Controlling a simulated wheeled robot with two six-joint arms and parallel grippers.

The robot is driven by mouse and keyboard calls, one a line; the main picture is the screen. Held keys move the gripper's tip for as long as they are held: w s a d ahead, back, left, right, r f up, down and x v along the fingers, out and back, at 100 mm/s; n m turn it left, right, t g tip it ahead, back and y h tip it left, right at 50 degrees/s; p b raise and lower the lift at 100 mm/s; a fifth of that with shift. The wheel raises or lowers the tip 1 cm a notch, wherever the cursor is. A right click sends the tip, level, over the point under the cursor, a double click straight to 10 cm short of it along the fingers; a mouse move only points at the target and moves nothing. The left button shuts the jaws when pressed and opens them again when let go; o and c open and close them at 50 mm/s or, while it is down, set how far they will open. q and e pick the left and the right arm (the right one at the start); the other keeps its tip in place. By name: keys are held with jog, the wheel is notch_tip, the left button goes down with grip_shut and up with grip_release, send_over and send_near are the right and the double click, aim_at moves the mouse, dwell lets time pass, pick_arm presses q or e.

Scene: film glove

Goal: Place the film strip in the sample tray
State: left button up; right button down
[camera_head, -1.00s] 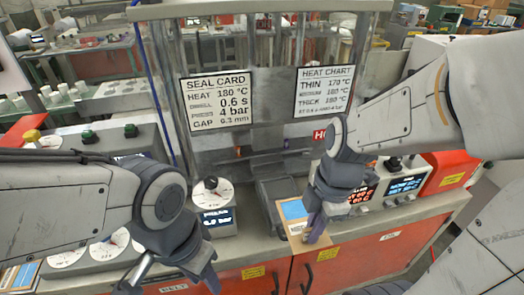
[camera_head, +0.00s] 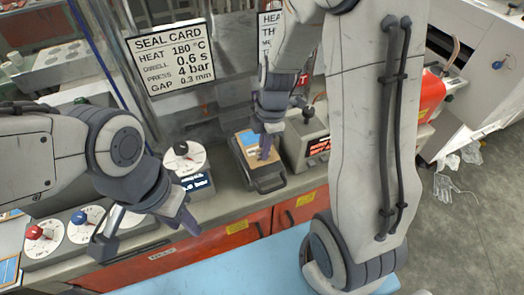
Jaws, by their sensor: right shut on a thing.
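A tan film strip with a blue patch (camera_head: 249,138) is at my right gripper (camera_head: 265,152), which is shut on it. The strip is over the dark grey tray with a front handle (camera_head: 268,184), which appears to be the sample tray. I cannot tell whether the strip touches the tray; the gripper hides part of both. My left gripper (camera_head: 145,228) is at the lower left, in front of the counter, with its fingers apart and empty.
A dial unit with a lit display (camera_head: 187,165) stands left of the tray. A heater box with red digits (camera_head: 310,145) stands right of it. The seal card (camera_head: 172,62) hangs behind. My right arm covers much of the right side. A clear glove (camera_head: 443,186) lies at the right.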

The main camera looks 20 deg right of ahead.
jog(key=shift+w+f, duration=0.15)
jog(key=shift+f+p, duration=0.3)
jog(key=shift+f, duration=1.65)
jog(key=shift+f+b, duration=0.25)
jog(key=shift+b, duration=0.05)
jog(key=c, duration=1)
grip_release()
jog(key=shift+r, duration=0.1)
jog(key=shift+o, duration=0.2)
